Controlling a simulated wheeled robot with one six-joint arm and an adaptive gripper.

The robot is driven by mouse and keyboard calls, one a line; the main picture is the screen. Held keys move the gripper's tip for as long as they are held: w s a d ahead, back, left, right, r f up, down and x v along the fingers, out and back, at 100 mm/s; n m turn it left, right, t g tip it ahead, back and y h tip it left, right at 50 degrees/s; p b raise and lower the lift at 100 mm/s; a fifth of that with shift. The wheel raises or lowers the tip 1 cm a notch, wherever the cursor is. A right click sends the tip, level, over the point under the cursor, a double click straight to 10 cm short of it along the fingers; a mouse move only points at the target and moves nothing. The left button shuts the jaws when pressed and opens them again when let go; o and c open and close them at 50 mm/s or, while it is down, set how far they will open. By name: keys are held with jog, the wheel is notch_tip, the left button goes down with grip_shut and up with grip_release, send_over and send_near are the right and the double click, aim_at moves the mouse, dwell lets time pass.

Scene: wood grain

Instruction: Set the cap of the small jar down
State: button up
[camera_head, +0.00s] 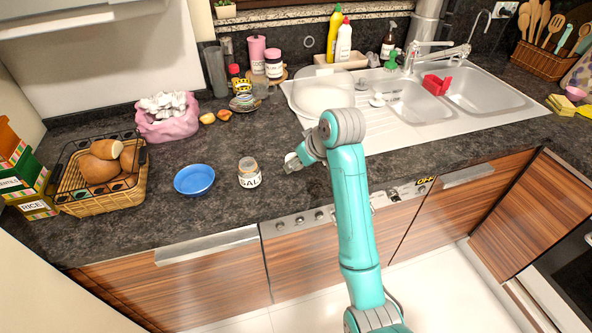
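A small glass jar (249,174) with a white label reading "SALT" or similar stands upright on the dark counter, left of my gripper. Its top looks uncovered, with a brownish rim. My gripper (291,163) is just right of the jar, apart from it, low over the counter and pointing left. Something small and pale shows at the gripper's tip, but it is too small to tell whether it is the cap or part of the gripper. No cap shows clearly on the counter. Whether the fingers are open or shut is not visible.
A blue bowl (194,180) stands left of the jar. A bread basket (103,196) is farther left, with a pink bag (167,122) behind. A sink (404,104) with a drainboard lies to the right. The counter between bowl, jar and front edge is clear.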

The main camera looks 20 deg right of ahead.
aim_at(295, 176)
jog(key=shift+f, duration=1.7)
jog(key=shift+s+f, duration=0.1)
jog(key=shift+f, duration=0.55)
jog(key=o, duration=1.3)
jog(key=shift+f, duration=0.1)
